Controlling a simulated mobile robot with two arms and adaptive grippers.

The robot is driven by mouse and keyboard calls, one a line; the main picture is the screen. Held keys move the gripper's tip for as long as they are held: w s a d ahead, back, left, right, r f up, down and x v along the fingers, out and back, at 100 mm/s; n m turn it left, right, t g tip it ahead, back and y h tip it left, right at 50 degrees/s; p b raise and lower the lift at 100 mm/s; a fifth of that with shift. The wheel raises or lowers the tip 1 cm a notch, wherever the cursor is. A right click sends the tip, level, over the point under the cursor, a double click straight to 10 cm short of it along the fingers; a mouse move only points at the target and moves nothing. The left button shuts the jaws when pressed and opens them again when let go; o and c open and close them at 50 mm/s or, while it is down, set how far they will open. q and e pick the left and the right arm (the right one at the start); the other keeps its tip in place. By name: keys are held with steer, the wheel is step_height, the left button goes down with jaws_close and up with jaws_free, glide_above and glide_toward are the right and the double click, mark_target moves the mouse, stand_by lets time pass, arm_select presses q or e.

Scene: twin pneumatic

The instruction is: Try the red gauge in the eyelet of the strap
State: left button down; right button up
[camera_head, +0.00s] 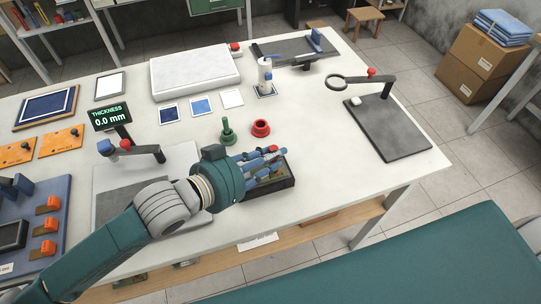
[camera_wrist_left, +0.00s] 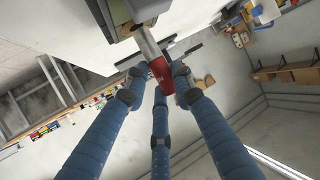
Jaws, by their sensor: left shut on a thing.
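My left gripper (camera_head: 270,160) has its blue fingers over the black tray (camera_head: 290,182) near the table's front edge. In the left wrist view its fingertips (camera_wrist_left: 160,85) are closed around the red gauge (camera_wrist_left: 161,74). A grey metal shaft (camera_wrist_left: 147,45) extends from the gauge's red part toward a grey block at the top. In the head view only a little red (camera_head: 273,148) shows among the fingers. I cannot make out the strap or its eyelet for certain. The fingers hide part of the tray's contents. My right gripper is not in view.
A green gauge (camera_head: 227,132) and a red ring-shaped piece (camera_head: 261,128) stand behind the tray. A thickness display (camera_head: 110,116) reads 0.0 mm. The table between tray and plate is clear.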

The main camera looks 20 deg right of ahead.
arm_select(q)
steer(key=shift+p, duration=0.7)
stand_by(0.8)
steer(key=shift+f, duration=0.55)
stand_by(1.7)
step_height(320, 180, up, 7)
steer(key=p, duration=0.7)
steer(key=shift+r, duration=0.15)
stand_by(0.6)
